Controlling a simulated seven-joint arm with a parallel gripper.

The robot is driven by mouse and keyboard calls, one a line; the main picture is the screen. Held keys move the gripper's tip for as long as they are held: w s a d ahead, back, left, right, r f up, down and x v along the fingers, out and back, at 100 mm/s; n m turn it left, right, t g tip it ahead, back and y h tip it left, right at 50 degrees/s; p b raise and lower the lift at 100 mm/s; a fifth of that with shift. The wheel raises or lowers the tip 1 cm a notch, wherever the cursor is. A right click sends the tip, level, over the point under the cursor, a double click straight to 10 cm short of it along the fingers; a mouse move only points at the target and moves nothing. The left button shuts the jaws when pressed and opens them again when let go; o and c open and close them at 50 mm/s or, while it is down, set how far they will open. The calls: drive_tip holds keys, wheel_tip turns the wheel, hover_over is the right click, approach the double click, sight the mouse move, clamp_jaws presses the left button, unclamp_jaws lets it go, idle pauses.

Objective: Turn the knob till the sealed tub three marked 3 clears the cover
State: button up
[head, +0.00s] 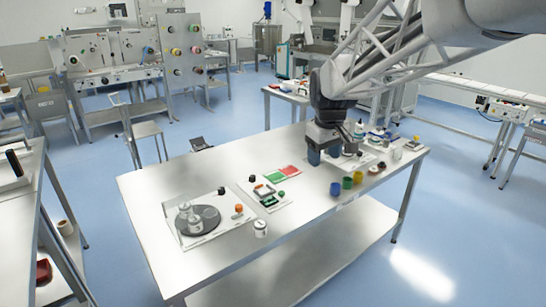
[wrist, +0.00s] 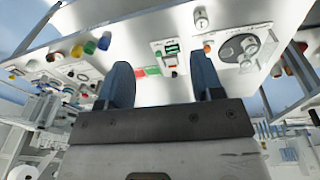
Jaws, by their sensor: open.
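A white plate at the left end of the steel table carries a grey round disc (head: 209,214) with white tubs (head: 194,224) at its left side. An orange knob (head: 238,209) stands at the plate's right side. The disc (wrist: 232,50), tubs (wrist: 247,66) and orange knob (wrist: 207,48) also show in the wrist view. I cannot read a 3 on any tub or tell which part is the cover. My gripper (head: 314,157) is over the table's right half, far from the knob. In the wrist view its two fingers (wrist: 163,85) are apart with nothing between them.
A single white tub (head: 260,229) stands by the table's front edge. The table's back left is clear.

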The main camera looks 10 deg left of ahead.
drive_tip(key=w+a+f+n, duration=0.3)
drive_tip(key=w+a+f, duration=0.1)
drive_tip(key=w+a, duration=0.55)
drive_tip(key=n+g, duration=0.1)
drive_tip(key=n, duration=0.6)
hover_over(222, 189)
wheel_tip(222, 189, down, 22)
drive_tip(key=shift+w+a+f, duration=0.1)
drive_tip(key=shift+a+f, duration=0.05)
drive_tip(key=shift+f, duration=3.85)
drive_tip(key=shift+c, duration=0.3)
